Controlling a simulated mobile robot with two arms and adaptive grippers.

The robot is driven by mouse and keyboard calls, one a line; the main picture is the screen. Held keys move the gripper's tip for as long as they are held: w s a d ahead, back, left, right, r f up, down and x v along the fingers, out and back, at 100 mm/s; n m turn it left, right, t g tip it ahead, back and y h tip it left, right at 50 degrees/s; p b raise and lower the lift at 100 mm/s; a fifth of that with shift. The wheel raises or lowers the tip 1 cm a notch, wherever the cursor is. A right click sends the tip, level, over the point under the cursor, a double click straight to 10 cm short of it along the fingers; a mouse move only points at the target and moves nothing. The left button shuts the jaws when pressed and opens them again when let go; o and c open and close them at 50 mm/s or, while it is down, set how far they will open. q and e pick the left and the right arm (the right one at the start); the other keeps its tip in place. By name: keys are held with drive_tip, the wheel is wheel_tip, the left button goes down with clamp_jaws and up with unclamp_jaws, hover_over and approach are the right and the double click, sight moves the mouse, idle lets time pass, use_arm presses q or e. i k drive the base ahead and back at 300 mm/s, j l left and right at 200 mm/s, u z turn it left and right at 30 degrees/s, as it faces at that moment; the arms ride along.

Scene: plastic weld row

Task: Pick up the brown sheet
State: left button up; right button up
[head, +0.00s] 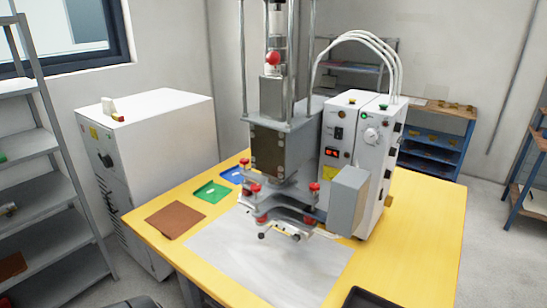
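The brown sheet (175,220) lies flat on the yellow table (420,220), near its left corner. It is just left of the grey metal plate (260,262) on the table. Nothing covers the sheet. Neither of my grippers can be made out in the head view. A small dark shape shows at the bottom edge on the left, too little of it to identify.
A welding press (280,150) with a white control box (355,150) stands mid-table. Green (211,192) and blue (232,175) trays lie behind the sheet. A black tray (368,299) is at the front edge. A white cabinet (160,135) and grey shelf (40,200) stand left.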

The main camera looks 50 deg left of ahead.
sight(175, 219)
drive_tip(key=u, duration=2.35)
